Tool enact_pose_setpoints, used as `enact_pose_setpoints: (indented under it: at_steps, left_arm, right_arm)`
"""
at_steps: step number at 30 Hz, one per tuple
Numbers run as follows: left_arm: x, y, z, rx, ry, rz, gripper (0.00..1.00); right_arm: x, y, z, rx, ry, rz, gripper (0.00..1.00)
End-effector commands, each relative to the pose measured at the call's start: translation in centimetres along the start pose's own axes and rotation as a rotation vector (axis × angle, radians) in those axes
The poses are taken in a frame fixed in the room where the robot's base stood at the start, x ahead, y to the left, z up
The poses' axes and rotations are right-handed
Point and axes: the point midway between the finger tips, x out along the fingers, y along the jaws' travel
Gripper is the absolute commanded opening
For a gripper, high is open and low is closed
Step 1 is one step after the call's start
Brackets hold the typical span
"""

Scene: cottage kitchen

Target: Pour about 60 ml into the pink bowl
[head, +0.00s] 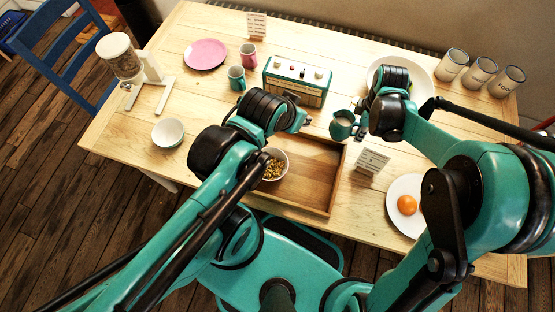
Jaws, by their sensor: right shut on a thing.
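A small teal jug (342,126) stands at the table's middle, just beyond the tray; its inside looks pale. My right gripper (359,128) is at the jug's right side and shut on it, its fingers partly hidden by the wrist. A pale bowl (285,155) with brown and yellow cereal sits in the wooden tray, left side, partly hidden by my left arm; I cannot tell if it is pink. Another pale, empty-looking bowl (168,133) stands at left. My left gripper (303,122) hangs near the tray's far edge, apart from the jug; its opening is unclear.
The wooden tray (318,185) is mostly bare. A pink plate (205,54), pink mug (248,56), teal mug (237,78) and teal radio (296,82) stand behind. A white plate (420,86), small sign (371,160) and egg plate (396,207) are at right. A cereal dispenser (122,58) stands far left.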

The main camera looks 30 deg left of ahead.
Motion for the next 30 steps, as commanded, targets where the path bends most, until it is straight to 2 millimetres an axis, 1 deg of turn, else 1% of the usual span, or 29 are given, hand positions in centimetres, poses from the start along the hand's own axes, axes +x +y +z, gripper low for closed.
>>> enact_pose_setpoints:
  at_steps: [1,6,9,12,15,18,30]
  left_arm:
    - [0.2,0.0,0.1,0.000,0.000,0.000,0.30]
    - [0.6,0.0,0.4,0.000,0.000,0.000,0.30]
    - [0.8,0.0,0.6,0.000,0.000,0.000,0.30]
    - [0.9,0.0,0.6,0.000,0.000,0.000,0.30]
    - [1.0,0.0,0.7,0.000,0.000,0.000,0.30]
    - [1.0,0.0,0.7,0.000,0.000,0.000,0.30]
    - [0.9,0.0,0.7,0.000,0.000,0.000,0.30]
  right_arm:
    - [0.6,-0.1,-1.4,-0.098,0.000,0.000,0.00]
    - [2.1,-0.5,-5.5,-0.440,0.000,0.000,0.00]
    - [2.8,-0.8,-7.4,-0.609,0.000,0.000,0.00]
    - [3.3,-1.1,-8.9,-0.739,0.000,0.000,0.00]
    - [3.7,-1.3,-9.9,-0.825,0.000,-0.001,0.00]
    - [3.8,-1.5,-10.3,-0.870,0.000,-0.001,0.00]
    - [3.8,-1.4,-10.3,-0.886,-0.011,0.005,0.00]
